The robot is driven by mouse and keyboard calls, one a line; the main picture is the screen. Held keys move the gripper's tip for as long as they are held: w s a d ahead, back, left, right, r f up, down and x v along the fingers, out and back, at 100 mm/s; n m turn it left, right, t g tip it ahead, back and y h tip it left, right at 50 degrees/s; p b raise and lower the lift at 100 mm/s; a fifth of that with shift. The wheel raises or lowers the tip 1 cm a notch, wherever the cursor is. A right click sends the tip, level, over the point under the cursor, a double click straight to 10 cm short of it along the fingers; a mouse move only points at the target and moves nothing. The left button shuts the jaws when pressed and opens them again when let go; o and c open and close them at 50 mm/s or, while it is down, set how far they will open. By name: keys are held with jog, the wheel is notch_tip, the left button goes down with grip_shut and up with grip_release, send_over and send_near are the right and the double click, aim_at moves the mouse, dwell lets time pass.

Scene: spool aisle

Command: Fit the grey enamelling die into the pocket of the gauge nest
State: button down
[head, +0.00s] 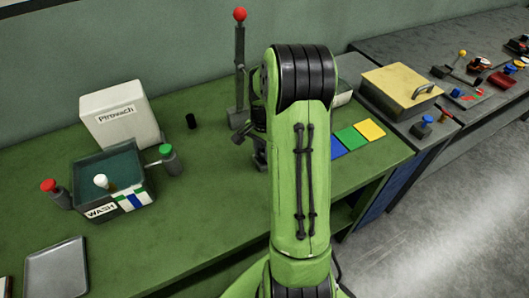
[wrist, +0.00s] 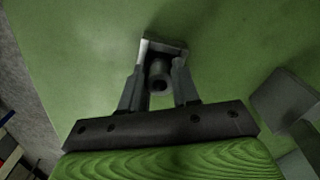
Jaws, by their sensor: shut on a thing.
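In the wrist view my gripper (wrist: 160,76) is shut on a small grey round piece with a dark hole in its end, which I take to be the enamelling die (wrist: 159,69). Just beyond the fingertips is a pale grey, square-edged metal piece (wrist: 176,47), possibly the gauge nest. The die overlaps it in this view; I cannot tell whether they touch or whether the die is in a pocket. In the head view my arm hides the die and most of the gripper.
A lever post with a red knob (head: 239,70) stands left of my arm. A wash tub (head: 121,207) and white Pyrowash box (head: 118,115) are further left, near a small black cylinder (head: 191,121). Coloured tiles (head: 352,138) lie right. A grey block (wrist: 283,100) is close right in the wrist view.

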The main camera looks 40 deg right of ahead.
jog(key=c, duration=0.8)
grip_release()
jog(key=shift+f, duration=0.1)
